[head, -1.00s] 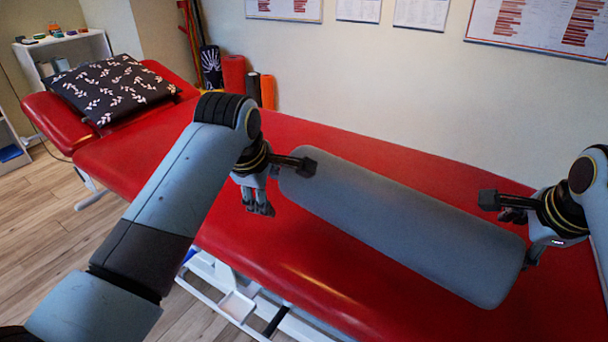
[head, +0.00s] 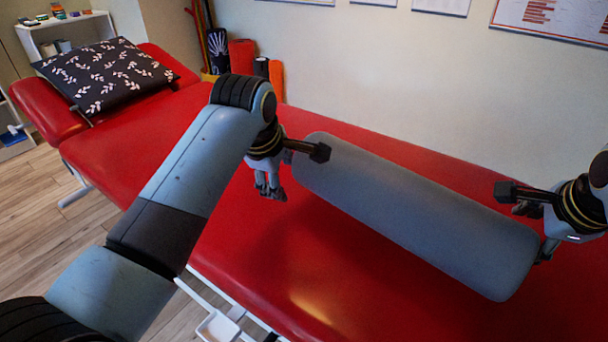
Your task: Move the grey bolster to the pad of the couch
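The grey bolster (head: 415,215) is a long rounded cylinder over the red couch pad (head: 240,250). It slants from upper left to lower right between my two grippers. Whether it rests on the pad or hangs just above it is hard to tell. My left gripper (head: 270,188) is at the bolster's left end, fingers pointing down; whether they touch it is unclear. My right gripper (head: 545,252) is at the right end, its fingers mostly hidden behind the bolster. The finger gap of neither gripper shows clearly.
A dark leaf-patterned pillow (head: 105,75) lies at the couch's far left end. Rolled mats (head: 242,62) stand against the wall behind the couch. A white shelf (head: 75,28) is at the back left. The pad between pillow and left arm is bare.

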